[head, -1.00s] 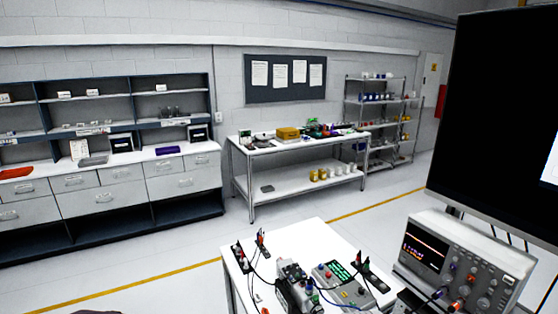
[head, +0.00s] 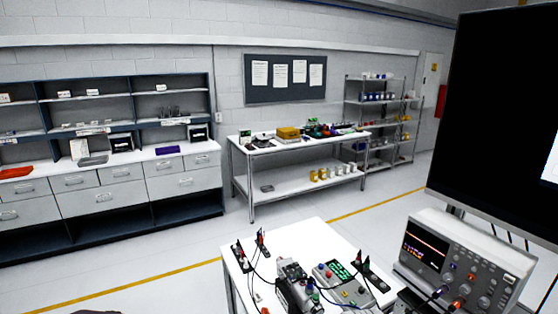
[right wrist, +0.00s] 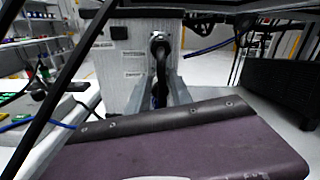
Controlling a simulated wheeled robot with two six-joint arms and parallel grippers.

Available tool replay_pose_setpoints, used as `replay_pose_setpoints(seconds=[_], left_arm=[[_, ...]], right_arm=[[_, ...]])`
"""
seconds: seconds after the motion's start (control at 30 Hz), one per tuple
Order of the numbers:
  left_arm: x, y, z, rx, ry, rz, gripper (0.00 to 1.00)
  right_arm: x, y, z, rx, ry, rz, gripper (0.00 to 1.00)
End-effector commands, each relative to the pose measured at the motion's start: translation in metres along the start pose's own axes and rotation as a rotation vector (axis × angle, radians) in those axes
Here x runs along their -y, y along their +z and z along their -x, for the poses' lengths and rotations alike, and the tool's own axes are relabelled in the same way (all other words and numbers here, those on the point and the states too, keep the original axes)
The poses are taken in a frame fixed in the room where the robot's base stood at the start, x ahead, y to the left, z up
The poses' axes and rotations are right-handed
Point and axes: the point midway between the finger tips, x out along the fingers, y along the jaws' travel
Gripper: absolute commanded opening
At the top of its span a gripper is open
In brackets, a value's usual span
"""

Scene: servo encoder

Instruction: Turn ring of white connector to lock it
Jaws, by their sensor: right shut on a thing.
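In the right wrist view, my right gripper (right wrist: 159,92) has its two grey fingers close on either side of a dark cable end (right wrist: 158,62). The gripper is shut on this cable end. Its rounded top meets the face of a white box (right wrist: 125,62) with printed labels. I cannot make out a separate white connector or its ring; the fingers and the dark cable end cover that spot. My left gripper does not show in either view.
An oscilloscope (head: 470,262) and a large black monitor (head: 490,110) stand at right. Blue cable (right wrist: 207,47) hangs beside the white box.

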Motion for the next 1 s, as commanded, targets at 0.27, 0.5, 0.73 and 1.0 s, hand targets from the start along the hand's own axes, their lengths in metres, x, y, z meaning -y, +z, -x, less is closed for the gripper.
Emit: replay_pose_setpoints(seconds=[0.27,0.5,0.73,1.0], left_arm=[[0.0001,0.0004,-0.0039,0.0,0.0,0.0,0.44],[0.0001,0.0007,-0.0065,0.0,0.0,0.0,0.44],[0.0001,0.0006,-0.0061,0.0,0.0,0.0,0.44],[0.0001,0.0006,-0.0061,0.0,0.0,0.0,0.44]], right_arm=[[-0.0004,-0.0012,-0.0001,0.0,0.0,-0.195,0.0],[-0.0002,-0.0002,-0.0001,0.0,0.0,-0.479,0.0],[-0.0002,0.0001,-0.0001,0.0,0.0,-0.485,0.0],[-0.0001,0.0001,-0.0001,0.0,0.0,-0.483,0.35]])
